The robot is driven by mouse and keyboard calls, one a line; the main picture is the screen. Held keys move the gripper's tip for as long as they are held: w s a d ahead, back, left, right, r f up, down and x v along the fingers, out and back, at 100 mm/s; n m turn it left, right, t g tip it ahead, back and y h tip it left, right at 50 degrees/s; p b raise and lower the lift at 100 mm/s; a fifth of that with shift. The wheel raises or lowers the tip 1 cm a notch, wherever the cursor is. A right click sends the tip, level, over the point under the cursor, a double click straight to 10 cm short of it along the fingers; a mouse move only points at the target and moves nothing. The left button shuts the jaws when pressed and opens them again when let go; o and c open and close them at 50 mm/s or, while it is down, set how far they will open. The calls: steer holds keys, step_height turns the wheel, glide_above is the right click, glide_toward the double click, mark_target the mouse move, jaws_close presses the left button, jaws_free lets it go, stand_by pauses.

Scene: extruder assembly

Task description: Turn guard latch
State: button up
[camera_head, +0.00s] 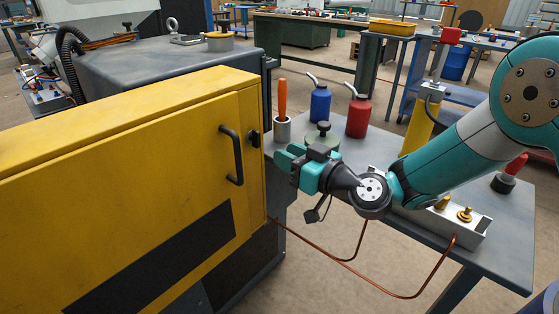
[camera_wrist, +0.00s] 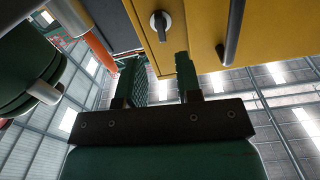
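The guard latch (camera_head: 254,138) is a small dark knob on the right edge of the yellow guard (camera_head: 130,150). In the wrist view the latch (camera_wrist: 160,24) has a pale round base and a dark grip, and lies beyond the gap between my fingertips. My gripper (camera_head: 283,157) is at the right of the guard, a little right of and below the latch in the head view. In the wrist view my gripper (camera_wrist: 159,66) has its two green fingers apart with nothing between them. I see no contact with the latch.
A black door handle (camera_head: 231,155) stands out left of the latch. Behind my gripper, a side table (camera_head: 500,215) carries a cup with an orange-handled tool (camera_head: 282,115), a blue bottle (camera_head: 320,103) and a red bottle (camera_head: 358,117). Copper tubing (camera_head: 350,265) hangs below my arm.

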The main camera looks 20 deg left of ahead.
mark_target(259, 141)
steer(key=p+x, duration=0.4)
steer(key=x, duration=0.1)
steer(key=p+x, duration=0.2)
steer(key=shift+a+r, duration=0.3)
steer(key=shift+a, duration=0.05)
steer(key=shift+d+f, duration=0.1)
steer(key=shift+f, duration=0.15)
steer(key=shift+b, duration=0.3)
steer(key=shift+w, duration=0.1)
jaws_close()
